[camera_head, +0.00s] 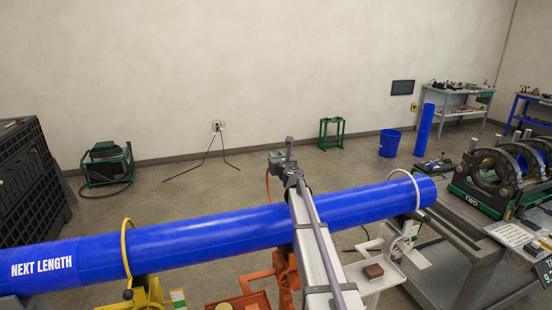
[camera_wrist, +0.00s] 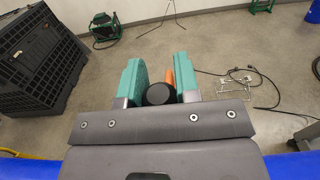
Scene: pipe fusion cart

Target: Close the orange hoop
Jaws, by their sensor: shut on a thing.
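A long blue pipe (camera_head: 215,228) labelled "NEXT LENGTH" lies across the cart. The orange hoop (camera_head: 268,186) shows as a thin upright piece behind the pipe, left of my arm. The rest of it is hidden by the pipe and my arm. Its orange stand (camera_head: 286,268) is below the pipe. My gripper (camera_wrist: 158,90) is shut on a round black knob (camera_wrist: 160,94), with a bit of orange hoop (camera_wrist: 169,76) beside the right finger. In the head view my gripper (camera_head: 280,156) is above the pipe's far side.
A yellow hoop (camera_head: 124,250) on the left and a white hoop (camera_head: 413,184) on the right arch over the pipe. The green fusion machine (camera_head: 490,180) stands at the pipe's right end. A black crate (camera_head: 30,180) stands at left. The floor behind the pipe is largely clear.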

